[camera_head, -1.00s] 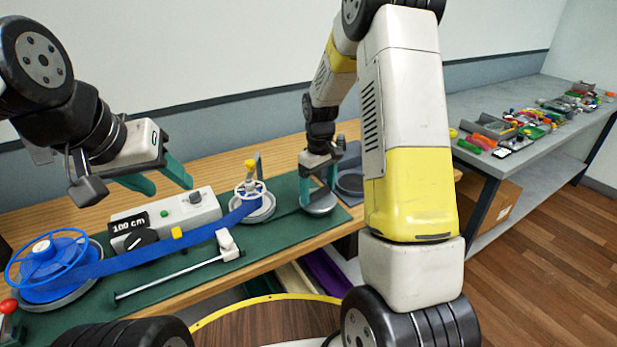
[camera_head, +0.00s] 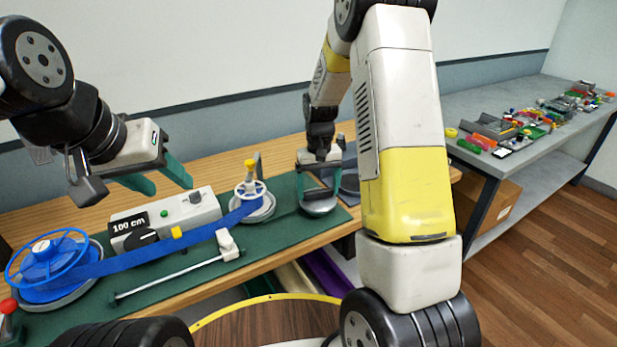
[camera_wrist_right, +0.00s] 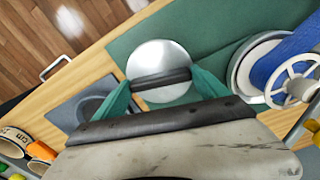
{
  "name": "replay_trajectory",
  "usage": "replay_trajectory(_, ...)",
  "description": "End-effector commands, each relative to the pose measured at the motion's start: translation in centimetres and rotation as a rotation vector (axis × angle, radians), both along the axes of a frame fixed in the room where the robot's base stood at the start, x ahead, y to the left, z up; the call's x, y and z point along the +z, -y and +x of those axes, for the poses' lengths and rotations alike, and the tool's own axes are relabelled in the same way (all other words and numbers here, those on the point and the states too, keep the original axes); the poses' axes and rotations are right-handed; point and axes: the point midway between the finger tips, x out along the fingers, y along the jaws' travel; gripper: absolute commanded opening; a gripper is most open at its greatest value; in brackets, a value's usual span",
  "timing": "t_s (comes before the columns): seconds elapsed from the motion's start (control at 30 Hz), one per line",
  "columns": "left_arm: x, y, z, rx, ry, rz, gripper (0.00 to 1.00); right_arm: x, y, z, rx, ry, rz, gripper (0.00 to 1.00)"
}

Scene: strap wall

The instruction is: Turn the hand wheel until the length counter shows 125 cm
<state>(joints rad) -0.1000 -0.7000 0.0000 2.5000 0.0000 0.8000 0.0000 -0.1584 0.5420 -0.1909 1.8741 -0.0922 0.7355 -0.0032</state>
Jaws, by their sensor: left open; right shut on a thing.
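My left gripper (camera_head: 170,186) is open and empty, above and behind the counter box. A blue strap (camera_head: 150,253) runs from a blue reel (camera_head: 48,258) to a white-spoked reel (camera_head: 251,188) with a yellow knob.
A white-handled rod (camera_head: 180,275) lies in front of the strap. A red knob (camera_head: 8,306) stands at the left edge. A grey side table (camera_head: 480,105) with many small objects is at right.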

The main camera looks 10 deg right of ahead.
Motion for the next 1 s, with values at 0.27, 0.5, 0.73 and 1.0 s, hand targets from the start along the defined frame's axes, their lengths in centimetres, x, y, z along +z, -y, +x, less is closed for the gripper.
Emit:
replay_trajectory(0.27, 0.0, 0.0, 0.0, 0.0, 0.0, 0.0, 0.49, 0.0, 0.0, 0.1, 0.002, 0.002, 0.0, 1.0)
replay_trajectory(0.5, 0.0, 0.0, 0.0, 0.0, 0.0, 0.0, 0.49, 1.4, 0.0, 0.2, 0.002, 0.005, 0.0, 1.0)
replay_trajectory(0.73, 0.0, 0.0, 0.0, 0.0, 0.0, 0.0, 0.49, 5.4, 0.0, 0.2, 0.001, 0.006, 0.0, 1.0)
replay_trajectory(1.0, 0.0, 0.0, 0.0, 0.0, 0.0, 0.0, 0.49, 7.8, 0.0, 0.1, 0.001, 0.003, 0.0, 1.0)
